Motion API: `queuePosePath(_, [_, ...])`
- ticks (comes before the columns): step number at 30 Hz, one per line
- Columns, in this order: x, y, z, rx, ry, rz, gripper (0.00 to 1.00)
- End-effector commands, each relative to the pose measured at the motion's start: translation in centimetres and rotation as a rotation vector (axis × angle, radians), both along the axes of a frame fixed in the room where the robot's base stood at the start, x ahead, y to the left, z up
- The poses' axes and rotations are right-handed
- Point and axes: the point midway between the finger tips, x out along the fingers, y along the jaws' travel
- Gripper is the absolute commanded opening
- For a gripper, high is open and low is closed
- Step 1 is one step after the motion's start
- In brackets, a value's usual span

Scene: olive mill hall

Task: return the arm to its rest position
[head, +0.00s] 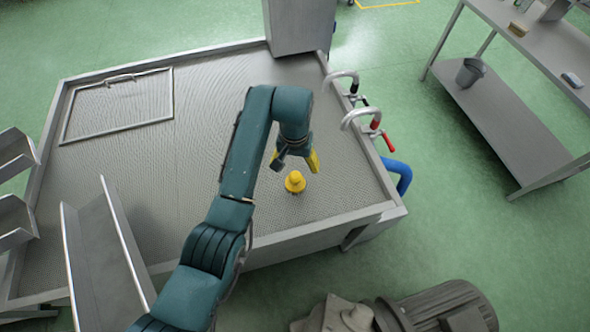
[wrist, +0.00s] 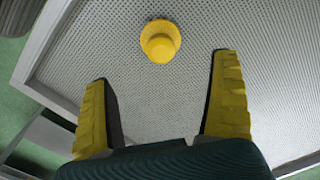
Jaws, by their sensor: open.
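My gripper (head: 296,161) is at the end of my teal arm, above the perforated metal table, with yellow fingers pointing down. In the wrist view my gripper (wrist: 162,105) is open, its two yellow fingers wide apart with nothing between them. A small yellow knob-like object (head: 295,182) stands on the table just in front of the gripper in the head view. In the wrist view the yellow object (wrist: 160,41) lies beyond the fingertips, apart from both fingers.
The perforated table (head: 130,170) has a raised rim and a framed hatch (head: 118,105). Curved pipes with a red handle (head: 386,140) stand at its right edge. A grey box (head: 298,25) is at the back. A metal trough (head: 105,255) is front left. A shelf table (head: 525,130) stands right.

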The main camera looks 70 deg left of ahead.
Motion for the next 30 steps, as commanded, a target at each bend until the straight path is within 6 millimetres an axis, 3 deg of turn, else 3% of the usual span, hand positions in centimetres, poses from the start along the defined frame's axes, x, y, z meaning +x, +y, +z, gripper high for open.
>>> queuePosePath(20, [0.5, -0.4, 0.4, 0.0, -0.001, -0.014, 0.93])
queuePosePath(23, [3.5, -3.6, 1.0, -0.006, 0.003, -0.102, 0.93])
queuePosePath(26, [7.6, -9.1, 1.7, 0.0, -0.002, -0.24, 0.93])
queuePosePath(30, [13.8, -17.0, 5.3, 0.106, -0.117, -0.443, 0.93])
